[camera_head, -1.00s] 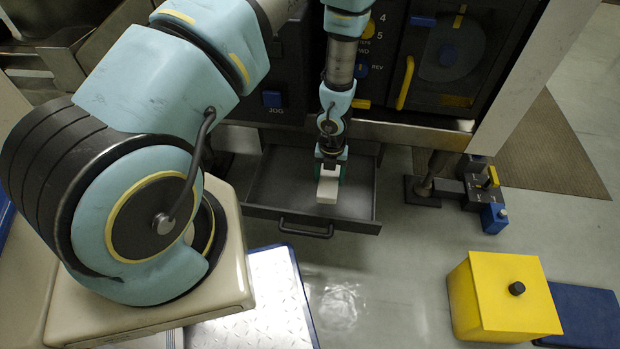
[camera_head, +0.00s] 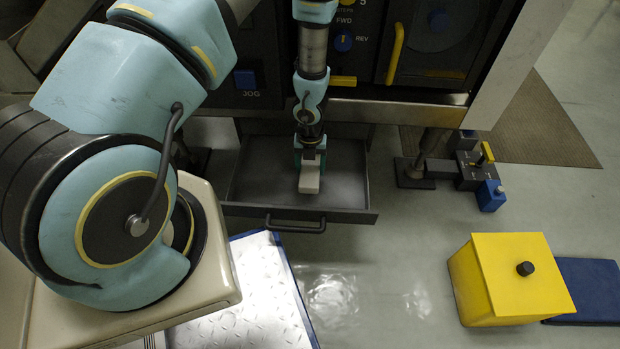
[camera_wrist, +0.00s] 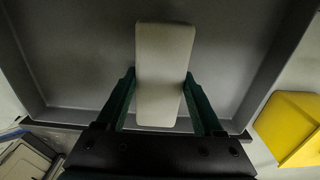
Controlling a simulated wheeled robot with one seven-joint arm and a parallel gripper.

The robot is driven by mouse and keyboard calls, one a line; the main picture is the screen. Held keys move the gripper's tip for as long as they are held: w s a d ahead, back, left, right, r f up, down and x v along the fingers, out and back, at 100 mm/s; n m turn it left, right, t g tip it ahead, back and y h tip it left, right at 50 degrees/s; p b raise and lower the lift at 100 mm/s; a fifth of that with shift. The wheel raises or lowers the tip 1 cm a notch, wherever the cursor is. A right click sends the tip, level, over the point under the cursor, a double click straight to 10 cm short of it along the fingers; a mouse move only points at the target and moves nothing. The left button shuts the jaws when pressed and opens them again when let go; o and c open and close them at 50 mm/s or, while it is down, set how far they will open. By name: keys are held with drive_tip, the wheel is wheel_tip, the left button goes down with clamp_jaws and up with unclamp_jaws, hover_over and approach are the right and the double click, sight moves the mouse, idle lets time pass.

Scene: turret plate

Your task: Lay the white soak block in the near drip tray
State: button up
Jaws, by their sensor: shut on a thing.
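The white soak block (camera_head: 310,177) is between the fingers of my gripper (camera_head: 310,158), and it shows large in the wrist view (camera_wrist: 163,70). My gripper (camera_wrist: 160,100) is shut on it, with a green finger along each long side. The grey drip tray (camera_head: 245,190) is pulled out below the machine, with a dark handle on its front. The block is over or inside the tray, within its walls in both views. I cannot tell whether its underside touches the tray floor.
A yellow box (camera_head: 510,280) with a black knob stands on the floor at right, beside a blue mat (camera_head: 590,285). A machine foot (camera_head: 415,172) and blue block (camera_head: 491,195) are right of the tray. A metal tread plate (camera_head: 250,295) lies in front.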

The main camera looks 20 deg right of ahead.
sight(310, 174)
wheel_tip(310, 174, down, 4)
drive_tip(key=b, duration=0.3)
drive_tip(key=shift+r, duration=0.3)
drive_tip(key=o, duration=1.4)
wheel_tip(310, 174, up, 12)
drive_tip(key=p, duration=1.2)
drive_tip(key=shift+r, duration=0.1)
